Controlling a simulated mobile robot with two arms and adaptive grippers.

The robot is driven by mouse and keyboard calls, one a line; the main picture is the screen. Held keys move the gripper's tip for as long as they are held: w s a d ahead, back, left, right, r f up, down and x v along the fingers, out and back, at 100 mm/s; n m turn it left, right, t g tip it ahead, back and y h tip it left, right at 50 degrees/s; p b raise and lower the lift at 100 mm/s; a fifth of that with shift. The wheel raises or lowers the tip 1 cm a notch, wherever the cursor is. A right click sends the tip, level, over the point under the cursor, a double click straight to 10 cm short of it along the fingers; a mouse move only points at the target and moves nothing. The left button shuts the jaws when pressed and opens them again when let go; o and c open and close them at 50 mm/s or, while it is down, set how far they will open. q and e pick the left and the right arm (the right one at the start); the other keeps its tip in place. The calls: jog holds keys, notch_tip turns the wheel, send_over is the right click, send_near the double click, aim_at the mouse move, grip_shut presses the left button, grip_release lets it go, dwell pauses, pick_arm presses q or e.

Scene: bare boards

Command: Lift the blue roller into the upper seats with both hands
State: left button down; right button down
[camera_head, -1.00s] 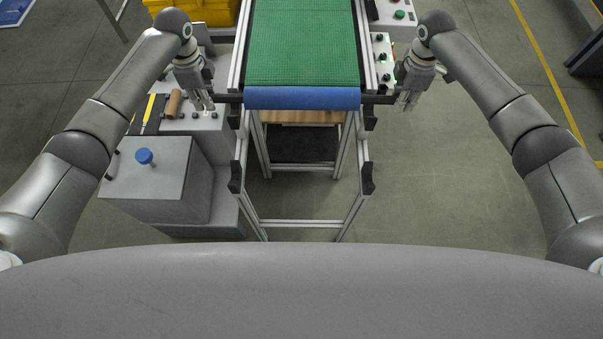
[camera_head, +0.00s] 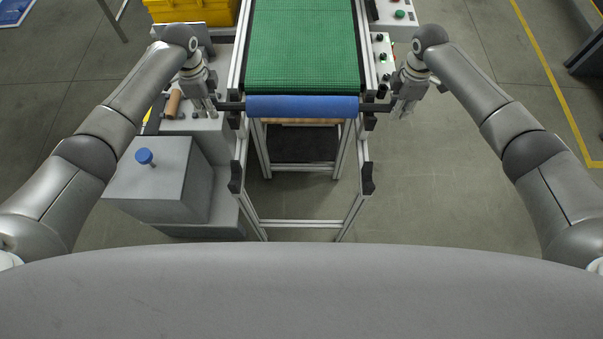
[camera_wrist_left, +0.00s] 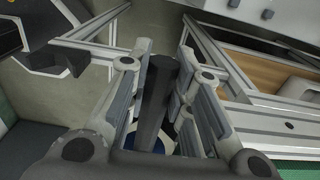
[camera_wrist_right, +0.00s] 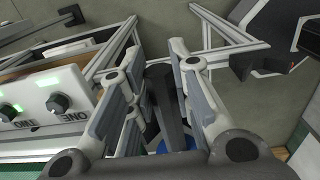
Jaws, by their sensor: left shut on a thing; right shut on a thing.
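The blue roller (camera_head: 303,106) lies level across the near end of the green conveyor belt (camera_head: 303,48), with dark shaft ends sticking out both sides. My left gripper (camera_head: 213,108) is shut on its left shaft end; this dark shaft (camera_wrist_left: 158,98) stands between the fingers in the left wrist view. My right gripper (camera_head: 402,108) is shut on the right shaft end, and that shaft (camera_wrist_right: 168,98) shows between the fingers in the right wrist view. Black upper seats (camera_head: 234,120) (camera_head: 369,121) are close to the shaft ends; I cannot tell whether they touch.
Lower black brackets (camera_head: 236,178) (camera_head: 368,178) are on the metal frame (camera_head: 300,224). A grey box with a blue knob (camera_head: 144,156) stands at left, beside a bench with tools. A control panel (camera_head: 383,62) is right of the belt.

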pick_arm(q)
jog(key=shift+f, duration=0.45)
pick_arm(e)
jog(key=shift+f, duration=0.45)
pick_arm(q)
jog(key=c, duration=1.2)
grip_release()
jog(key=shift+c, duration=0.2)
jog(key=shift+s, duration=0.1)
pick_arm(e)
jog(key=c, duration=1.2)
grip_release()
jog(key=shift+c, duration=0.2)
jog(key=shift+f, duration=0.1)
pick_arm(q)
jog(key=a, duration=0.7)
jog(key=shift+a, duration=0.3)
